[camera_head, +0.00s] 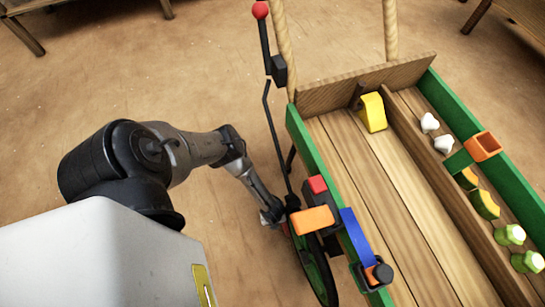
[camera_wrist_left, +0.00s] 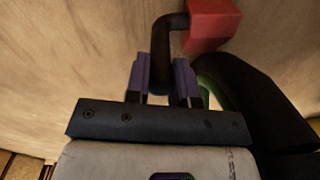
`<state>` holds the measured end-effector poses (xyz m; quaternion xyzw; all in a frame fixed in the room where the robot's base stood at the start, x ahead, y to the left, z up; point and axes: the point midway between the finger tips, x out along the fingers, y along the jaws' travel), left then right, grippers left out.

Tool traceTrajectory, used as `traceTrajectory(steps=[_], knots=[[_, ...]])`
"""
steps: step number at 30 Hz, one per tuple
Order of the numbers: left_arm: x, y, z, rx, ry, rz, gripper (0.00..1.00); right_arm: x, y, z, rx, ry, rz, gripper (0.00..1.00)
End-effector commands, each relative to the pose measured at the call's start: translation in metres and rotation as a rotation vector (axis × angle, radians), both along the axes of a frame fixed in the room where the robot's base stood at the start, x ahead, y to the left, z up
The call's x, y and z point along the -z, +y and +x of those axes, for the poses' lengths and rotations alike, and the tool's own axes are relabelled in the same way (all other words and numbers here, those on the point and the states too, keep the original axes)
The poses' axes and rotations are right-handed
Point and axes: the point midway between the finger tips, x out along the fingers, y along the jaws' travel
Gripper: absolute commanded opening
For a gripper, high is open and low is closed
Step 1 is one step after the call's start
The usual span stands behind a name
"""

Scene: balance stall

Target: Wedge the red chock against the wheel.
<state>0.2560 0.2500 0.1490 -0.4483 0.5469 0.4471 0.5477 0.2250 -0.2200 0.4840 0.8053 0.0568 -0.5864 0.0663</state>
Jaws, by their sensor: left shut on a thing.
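The red chock (camera_wrist_left: 212,22) shows in the left wrist view with a dark bent handle (camera_wrist_left: 165,45). My left gripper (camera_wrist_left: 163,85) is shut on this handle. The chock lies close to the black tyre of the wheel (camera_wrist_left: 255,95); I cannot tell whether they touch. In the head view the wheel (camera_head: 318,272) stands upright under the cart's left side. My left gripper (camera_head: 272,216) is low beside the wheel, to its left; its fingers are hard to make out there. I cannot make out the chock in the head view. My right gripper is not in view.
The wooden cart tray (camera_head: 405,215) has green side walls and holds a yellow block (camera_head: 372,112) and several small goods. A red-knobbed lever (camera_head: 261,12) stands behind. Floor left is clear.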

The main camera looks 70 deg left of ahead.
Motion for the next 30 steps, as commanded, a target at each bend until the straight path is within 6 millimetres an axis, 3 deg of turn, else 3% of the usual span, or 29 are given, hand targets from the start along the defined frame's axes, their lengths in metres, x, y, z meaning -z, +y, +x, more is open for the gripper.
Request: traceTrajectory(steps=[30], knots=[[-0.0014,-0.006,0.0046,0.037,-0.003,-0.002,0.0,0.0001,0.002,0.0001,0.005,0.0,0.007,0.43]])
